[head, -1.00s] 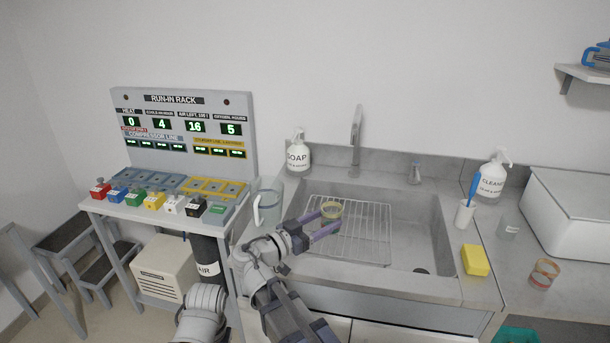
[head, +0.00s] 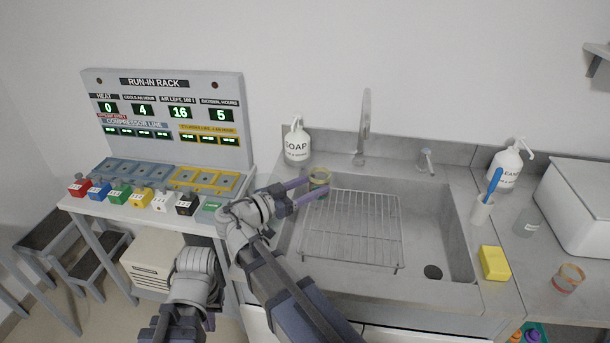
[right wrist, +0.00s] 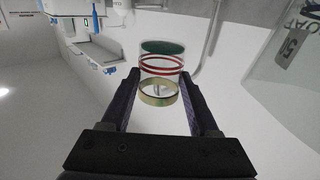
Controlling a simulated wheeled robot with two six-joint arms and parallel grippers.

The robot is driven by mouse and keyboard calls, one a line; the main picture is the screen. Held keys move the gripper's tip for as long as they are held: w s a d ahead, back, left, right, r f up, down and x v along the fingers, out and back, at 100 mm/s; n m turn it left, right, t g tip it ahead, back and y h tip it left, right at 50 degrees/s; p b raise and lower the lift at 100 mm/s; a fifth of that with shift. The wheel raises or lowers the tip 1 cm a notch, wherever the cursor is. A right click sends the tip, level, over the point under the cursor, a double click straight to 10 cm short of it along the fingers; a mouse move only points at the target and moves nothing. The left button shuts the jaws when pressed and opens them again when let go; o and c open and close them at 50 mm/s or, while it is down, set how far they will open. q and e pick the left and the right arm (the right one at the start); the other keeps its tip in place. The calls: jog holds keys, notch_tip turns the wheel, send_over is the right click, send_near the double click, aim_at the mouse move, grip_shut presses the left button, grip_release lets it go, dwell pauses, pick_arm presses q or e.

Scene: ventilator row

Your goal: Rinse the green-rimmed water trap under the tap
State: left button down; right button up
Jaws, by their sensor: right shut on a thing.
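The water trap (head: 319,177), a small clear cup with a yellow-green rim, is between the purple fingers of my right gripper (head: 308,189). My right gripper is shut on it and holds it by the sink's back left corner. In the right wrist view the trap (right wrist: 158,92) shows its rim nearest, with red rings and a green disc beyond. The tap (head: 366,115) rises behind the sink (head: 440,215), to the right of the trap and apart from it. No water shows. Part of my left arm shows at the bottom left; its fingers cannot be made out.
A wire rack (head: 352,228) lies in the sink. A soap bottle (head: 297,144) stands behind the trap. A yellow sponge (head: 494,263), a cup with a blue brush (head: 481,210) and a red-banded jar (head: 567,279) stand right. The run-in rack (head: 165,120) is left.

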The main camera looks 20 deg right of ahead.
jog(key=shift+r, duration=0.1)
jog(key=shift+d, duration=0.1)
jog(key=w+d+f+b, duration=0.1)
jog(key=w+d, duration=0.1)
jog(key=d, duration=0.4)
jog(key=w+d+f+b, duration=0.1)
jog(key=w+d, duration=0.2)
jog(key=d, duration=0.3)
jog(key=shift+d+f+b, duration=0.4)
dwell(0.4)
jog(key=shift+w, duration=0.1)
dwell(0.4)
jog(key=s+v, duration=0.1)
jog(key=v, duration=0.7)
jog(key=shift+d, duration=0.2)
jog(key=shift+s, duration=0.15)
dwell(1.5)
jog(key=shift+s+a+r+p, duration=0.2)
jog(key=shift+a+r+p, duration=0.25)
jog(key=shift+r+p, duration=0.05)
jog(key=shift+s+a+r+p, duration=0.15)
jog(key=shift+a+r+p, duration=0.3)
jog(key=shift+a, duration=0.05)
jog(key=shift+s+a+r+p, duration=0.3)
jog(key=shift+a+r+p, duration=0.25)
jog(key=shift+a, duration=0.15)
jog(key=shift+s+a+r+p, duration=0.25)
jog(key=shift+a+r+p, duration=0.25)
jog(key=shift+a, duration=0.2)
